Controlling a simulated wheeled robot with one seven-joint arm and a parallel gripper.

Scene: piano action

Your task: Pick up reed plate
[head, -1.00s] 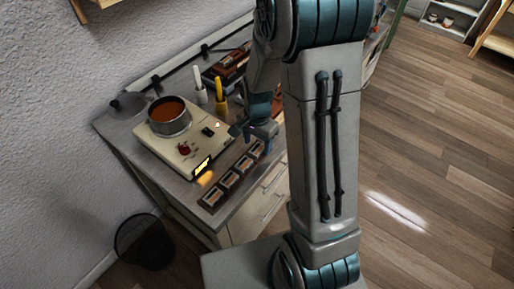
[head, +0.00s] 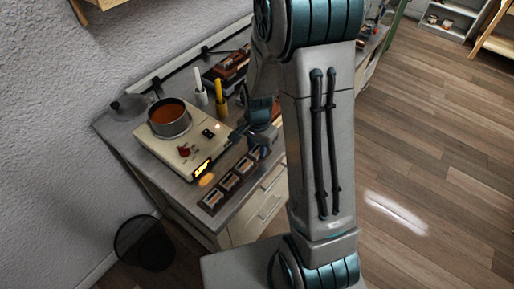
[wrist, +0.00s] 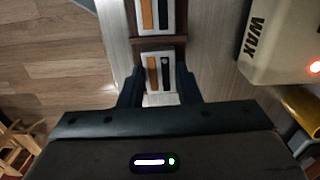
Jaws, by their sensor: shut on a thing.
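Several small framed reed plates, each with an orange strip and a dark strip, sit in a row in a dark brown holder (head: 224,191) along the bench's front edge. In the wrist view, a reed plate (wrist: 156,74) lies between the two fingers of my gripper (wrist: 159,88). My gripper is shut on this plate, one finger at each side. The plate still appears in line with the holder; I cannot tell whether it is lifted. In the head view, my gripper (head: 250,143) is at the holder's far end, and my arm partly hides that end.
A cream wax heater (head: 175,150) with a pot of orange wax (head: 168,117) stands behind the holder; it is close on the right in the wrist view (wrist: 285,45). White and yellow upright tools (head: 220,97) stand behind. A black wire bin (head: 145,242) is on the floor.

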